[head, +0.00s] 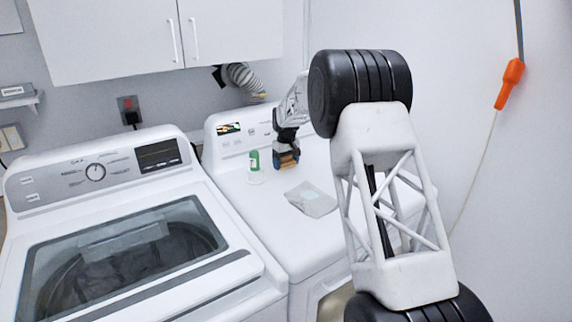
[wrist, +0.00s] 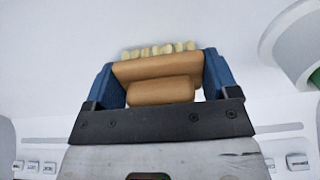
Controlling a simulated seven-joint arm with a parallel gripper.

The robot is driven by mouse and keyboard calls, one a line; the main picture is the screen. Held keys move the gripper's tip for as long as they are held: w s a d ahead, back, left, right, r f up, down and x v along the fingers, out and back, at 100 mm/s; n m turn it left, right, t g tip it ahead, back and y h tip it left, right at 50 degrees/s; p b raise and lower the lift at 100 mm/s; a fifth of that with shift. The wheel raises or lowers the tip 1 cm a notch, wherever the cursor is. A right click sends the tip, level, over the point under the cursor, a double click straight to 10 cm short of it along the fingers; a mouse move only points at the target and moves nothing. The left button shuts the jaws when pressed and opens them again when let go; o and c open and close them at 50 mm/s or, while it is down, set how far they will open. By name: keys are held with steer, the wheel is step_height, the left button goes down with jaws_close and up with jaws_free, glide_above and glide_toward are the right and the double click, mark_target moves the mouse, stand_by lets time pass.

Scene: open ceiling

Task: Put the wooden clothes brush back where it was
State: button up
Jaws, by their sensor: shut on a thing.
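The wooden clothes brush (wrist: 160,80) is tan-brown with a row of pale yellow bristle tufts. It fills the space between the two blue fingers of my gripper (wrist: 161,76), which is shut on it. The bristles show beyond the fingertips in the wrist view. In the head view my gripper (head: 286,165) is over the back part of the right-hand white machine (head: 265,221), just right of a bottle. The brush is small there, a brown patch between the fingers. I cannot tell whether it touches the machine top.
The white and green bottle (head: 254,164) stands close left of my gripper; part of it shows in the wrist view (wrist: 303,32). A flat grey packet (head: 312,199) lies in front. The control panel (head: 229,137) rises behind. A washer (head: 130,225) stands left, cabinets (head: 150,30) hang above.

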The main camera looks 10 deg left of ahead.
steer(key=shift+f, duration=0.3)
steer(key=shift+f, duration=0.15)
steer(key=o, duration=0.8)
step_height(320, 180, up, 12)
steer(key=shift+r, duration=0.15)
stand_by(0.3)
stand_by(0.7)
